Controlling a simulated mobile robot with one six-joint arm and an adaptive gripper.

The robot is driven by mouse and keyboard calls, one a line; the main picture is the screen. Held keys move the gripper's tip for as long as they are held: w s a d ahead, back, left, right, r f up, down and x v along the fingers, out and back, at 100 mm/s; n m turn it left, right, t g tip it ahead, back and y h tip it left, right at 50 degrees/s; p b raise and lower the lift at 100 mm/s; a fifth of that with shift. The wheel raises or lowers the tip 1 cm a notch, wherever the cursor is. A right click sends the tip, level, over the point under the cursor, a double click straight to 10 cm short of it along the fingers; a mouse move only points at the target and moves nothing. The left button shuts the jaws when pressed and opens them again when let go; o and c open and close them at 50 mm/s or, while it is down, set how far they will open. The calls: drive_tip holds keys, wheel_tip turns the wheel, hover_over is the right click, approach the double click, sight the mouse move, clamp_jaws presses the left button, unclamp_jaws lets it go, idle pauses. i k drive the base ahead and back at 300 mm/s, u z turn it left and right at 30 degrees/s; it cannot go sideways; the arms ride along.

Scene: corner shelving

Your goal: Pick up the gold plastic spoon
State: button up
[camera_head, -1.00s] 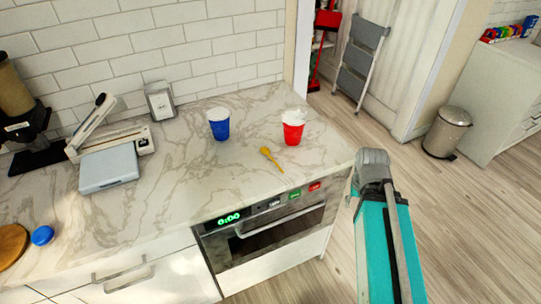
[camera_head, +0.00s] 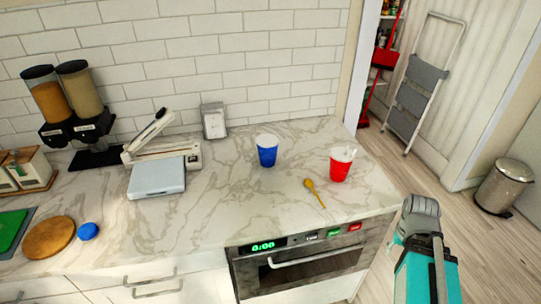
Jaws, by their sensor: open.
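The gold plastic spoon (camera_head: 315,192) lies on the marble counter (camera_head: 230,205), close to the counter's front edge above the oven. Its rounded end points to the back left and its handle to the front right. My arm, teal with a grey joint, shows at the lower right, to the right of the counter and apart from the spoon. The fingers of my gripper do not show.
A red cup (camera_head: 340,168) stands just right of the spoon, a blue cup (camera_head: 267,153) behind it to the left. A napkin holder (camera_head: 214,121) and a grey-blue device (camera_head: 157,178) stand further left.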

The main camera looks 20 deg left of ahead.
sight(307, 181)
drive_tip(key=k, duration=1.35)
drive_tip(key=u, duration=0.15)
drive_tip(key=i, duration=0.9)
drive_tip(key=u, duration=0.4)
